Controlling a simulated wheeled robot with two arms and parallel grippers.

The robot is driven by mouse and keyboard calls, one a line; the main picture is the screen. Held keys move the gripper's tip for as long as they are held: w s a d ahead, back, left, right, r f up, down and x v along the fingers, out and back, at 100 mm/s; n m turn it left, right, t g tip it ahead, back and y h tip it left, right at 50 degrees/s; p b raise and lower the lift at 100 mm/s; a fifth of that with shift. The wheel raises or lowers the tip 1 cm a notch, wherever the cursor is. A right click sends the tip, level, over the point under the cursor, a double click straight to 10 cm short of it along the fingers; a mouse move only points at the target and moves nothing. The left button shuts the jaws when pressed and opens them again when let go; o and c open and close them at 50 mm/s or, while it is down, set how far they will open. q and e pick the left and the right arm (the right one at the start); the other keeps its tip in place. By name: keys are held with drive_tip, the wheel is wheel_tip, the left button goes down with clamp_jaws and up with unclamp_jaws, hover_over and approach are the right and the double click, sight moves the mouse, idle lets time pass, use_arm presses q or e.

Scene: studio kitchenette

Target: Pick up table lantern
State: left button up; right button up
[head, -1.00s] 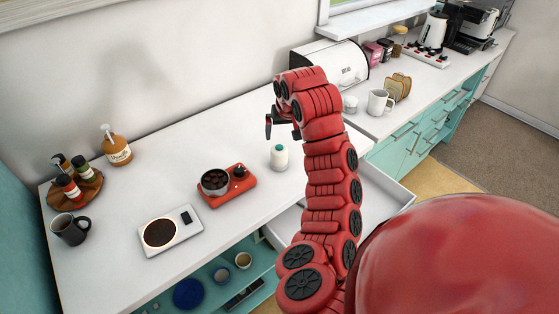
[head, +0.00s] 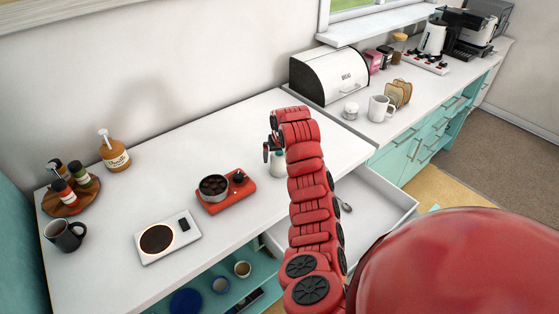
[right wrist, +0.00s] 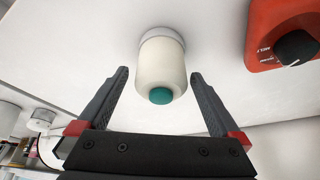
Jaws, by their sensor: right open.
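The table lantern is a small cream-white cylinder with a teal top; I take it to be the one in the right wrist view (right wrist: 162,68). In the head view the lantern (head: 277,162) stands on the white counter, partly hidden behind my right arm. My right gripper (right wrist: 160,92) is open, with its two dark fingers on either side of the lantern's near end and gaps on both sides. In the head view the right gripper (head: 267,152) is just left of the lantern. My left gripper is in neither view.
A red melting pot unit (head: 228,198) sits close left of the lantern. A white scale (head: 167,238) lies farther left. A bread box (head: 330,74) and a white mug (head: 380,107) stand at the back right. An open drawer (head: 372,205) juts out right of my arm.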

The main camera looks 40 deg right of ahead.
drive_tip(key=shift+p+x, duration=0.45)
drive_tip(key=shift+x, duration=1.1)
drive_tip(key=shift+r, duration=0.1)
clamp_jaws()
